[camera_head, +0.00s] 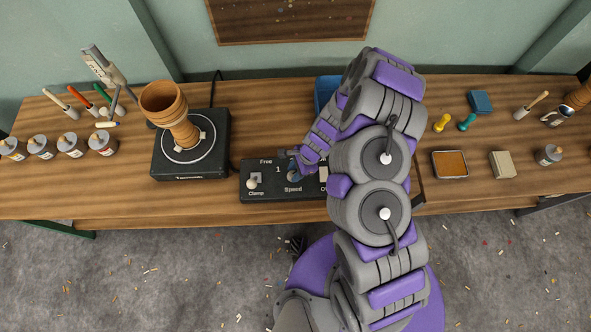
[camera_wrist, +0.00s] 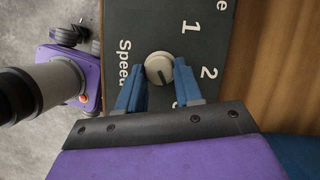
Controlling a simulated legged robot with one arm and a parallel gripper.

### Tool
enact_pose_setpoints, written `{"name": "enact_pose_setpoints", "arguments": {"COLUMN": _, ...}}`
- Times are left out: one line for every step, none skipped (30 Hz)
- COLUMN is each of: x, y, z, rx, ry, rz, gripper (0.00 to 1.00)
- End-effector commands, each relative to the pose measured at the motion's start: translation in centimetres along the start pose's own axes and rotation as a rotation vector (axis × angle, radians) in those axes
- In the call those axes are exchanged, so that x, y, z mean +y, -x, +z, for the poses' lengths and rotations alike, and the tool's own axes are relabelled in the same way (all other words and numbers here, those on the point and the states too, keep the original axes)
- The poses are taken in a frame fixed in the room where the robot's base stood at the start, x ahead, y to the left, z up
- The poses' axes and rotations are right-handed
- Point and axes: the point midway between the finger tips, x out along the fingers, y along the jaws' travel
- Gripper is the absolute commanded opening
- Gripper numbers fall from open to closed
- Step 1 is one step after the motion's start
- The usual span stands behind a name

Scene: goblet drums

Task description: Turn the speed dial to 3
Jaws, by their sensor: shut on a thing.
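The speed dial (camera_wrist: 159,68) is a round, light-coloured knob on the dark control box (camera_head: 265,192), beside the word "Speed". My gripper (camera_wrist: 160,74) has its blue fingers on either side of the dial, shut on it. The dark line on the dial points toward the bottom of the wrist view, and its exact setting is hard to read. The numbers 1 and 2 show to the right of the dial; no 3 is visible. In the head view my gripper (camera_head: 296,170) is over the middle of the box and mostly hides the dial.
The clamp switch (camera_head: 253,180) is left of the dial on the box. A goblet drum (camera_head: 166,108) stands on a black turntable (camera_head: 210,155) at left. Paint jars and markers are further left. A blue container (camera_head: 325,88) is behind my arm; an orange pad (camera_head: 450,164) lies at right.

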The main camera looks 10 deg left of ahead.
Motion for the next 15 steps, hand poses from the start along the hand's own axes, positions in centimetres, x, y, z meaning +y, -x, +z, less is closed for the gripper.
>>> {"name": "enact_pose_setpoints", "arguments": {"x": -0.13, "y": 0.08, "z": 0.02, "rx": 0.001, "ry": -0.006, "rz": -0.006, "gripper": 0.04}}
{"name": "enact_pose_setpoints", "arguments": {"x": -0.13, "y": 0.08, "z": 0.01, "rx": 0.001, "ry": -0.009, "rz": -0.007, "gripper": 0.04}}
{"name": "enact_pose_setpoints", "arguments": {"x": -0.14, "y": 0.09, "z": 0.00, "rx": 0.001, "ry": -0.012, "rz": -0.009, "gripper": 0.04}}
{"name": "enact_pose_setpoints", "arguments": {"x": -0.14, "y": 0.09, "z": 0.00, "rx": 0.001, "ry": -0.014, "rz": -0.009, "gripper": 0.04}}
{"name": "enact_pose_setpoints", "arguments": {"x": -0.14, "y": 0.08, "z": 0.00, "rx": 0.001, "ry": -0.015, "rz": -0.010, "gripper": 0.04}}
{"name": "enact_pose_setpoints", "arguments": {"x": -0.14, "y": 0.08, "z": 0.00, "rx": 0.001, "ry": -0.016, "rz": -0.010, "gripper": 0.04}}
{"name": "enact_pose_setpoints", "arguments": {"x": -0.14, "y": 0.08, "z": 0.00, "rx": 0.001, "ry": -0.017, "rz": -0.010, "gripper": 0.04}}
{"name": "enact_pose_setpoints", "arguments": {"x": -0.14, "y": 0.08, "z": 0.00, "rx": 0.001, "ry": -0.017, "rz": -0.010, "gripper": 0.04}}
{"name": "enact_pose_setpoints", "arguments": {"x": -0.15, "y": 0.08, "z": -0.01, "rx": 0.001, "ry": -0.017, "rz": -0.010, "gripper": 0.04}}
{"name": "enact_pose_setpoints", "arguments": {"x": -0.15, "y": 0.09, "z": -0.01, "rx": 0.001, "ry": -0.017, "rz": -0.010, "gripper": 0.04}}
{"name": "enact_pose_setpoints", "arguments": {"x": -0.15, "y": 0.08, "z": -0.01, "rx": 0.001, "ry": -0.016, "rz": -0.010, "gripper": 0.04}}
{"name": "enact_pose_setpoints", "arguments": {"x": -0.16, "y": 0.08, "z": -0.01, "rx": 0.001, "ry": -0.016, "rz": -0.010, "gripper": 0.04}}
{"name": "enact_pose_setpoints", "arguments": {"x": -0.15, "y": 0.08, "z": -0.01, "rx": 0.001, "ry": -0.016, "rz": -0.010, "gripper": 0.04}}
{"name": "enact_pose_setpoints", "arguments": {"x": -0.16, "y": 0.09, "z": -0.01, "rx": 0.001, "ry": -0.016, "rz": -0.010, "gripper": 0.04}}
{"name": "enact_pose_setpoints", "arguments": {"x": -0.16, "y": 0.08, "z": -0.01, "rx": 0.001, "ry": -0.016, "rz": -0.010, "gripper": 0.36}}
